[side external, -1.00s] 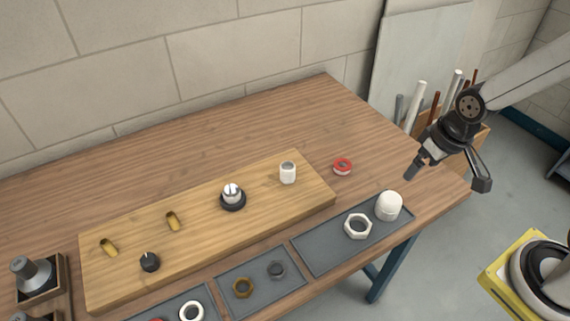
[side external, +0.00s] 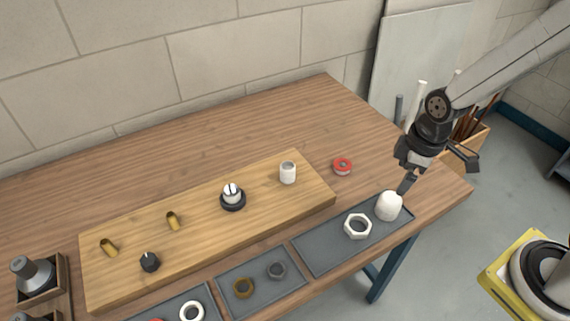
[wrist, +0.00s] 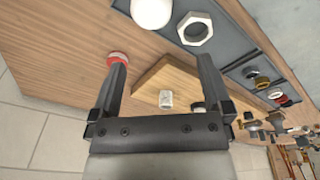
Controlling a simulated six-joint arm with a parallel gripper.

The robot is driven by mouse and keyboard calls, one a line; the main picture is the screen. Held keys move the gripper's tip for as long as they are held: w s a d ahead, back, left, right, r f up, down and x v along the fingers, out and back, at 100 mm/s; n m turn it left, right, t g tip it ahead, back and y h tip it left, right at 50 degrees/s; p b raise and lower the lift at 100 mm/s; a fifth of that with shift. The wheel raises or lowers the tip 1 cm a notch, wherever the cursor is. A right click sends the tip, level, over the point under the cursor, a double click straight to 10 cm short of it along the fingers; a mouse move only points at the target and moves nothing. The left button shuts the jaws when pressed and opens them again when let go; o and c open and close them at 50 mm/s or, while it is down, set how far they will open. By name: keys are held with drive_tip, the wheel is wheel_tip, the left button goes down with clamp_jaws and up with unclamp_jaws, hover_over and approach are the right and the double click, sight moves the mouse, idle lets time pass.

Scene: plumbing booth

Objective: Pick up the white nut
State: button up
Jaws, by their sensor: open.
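The white nut (side external: 357,226) is a hexagonal ring lying flat in the right grey tray, just left of a white domed cap (side external: 389,206). The nut also shows near the top of the wrist view (wrist: 195,28), beyond my fingertips. My gripper (side external: 405,185) is open and empty. In the side view its visible fingertip is close by the cap's upper right, and I cannot tell if they touch. In the wrist view the two fingers (wrist: 160,63) stand wide apart with nothing between their tips but table and board.
A wooden board (side external: 262,210) carries a white pipe end (side external: 288,172), a dark-collared fitting (side external: 232,196) and brass stubs. A red ring (side external: 342,166) lies right of the board. Grey trays (side external: 317,263) line the front edge. The table's back is clear.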

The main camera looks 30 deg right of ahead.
drive_tip(key=a+f+n, duration=0.1)
drive_tip(key=a+n, duration=0.1)
drive_tip(key=n, duration=0.2)
drive_tip(key=n+g+y, duration=0.1)
drive_tip(key=n+g, duration=0.1)
drive_tip(key=n, duration=1)
approach(356, 229)
drive_tip(key=shift+w+d+r, duration=0.1)
drive_tip(key=shift+r, duration=0.25)
drive_tip(key=shift+f, duration=0.1)
drive_tip(key=shift+f, duration=1.2)
drive_tip(key=shift+s+a+f, duration=0.1)
drive_tip(key=shift+a+f, duration=0.1)
drive_tip(key=shift+f, duration=0.65)
drive_tip(key=shift+s+a+f, duration=0.1)
drive_tip(key=shift+a+f, duration=0.1)
drive_tip(key=shift+f, duration=0.65)
drive_tip(key=shift+s+a+f, duration=0.1)
drive_tip(key=shift+a+f, duration=0.1)
drive_tip(key=shift+f, duration=0.65)
drive_tip(key=c, duration=1)
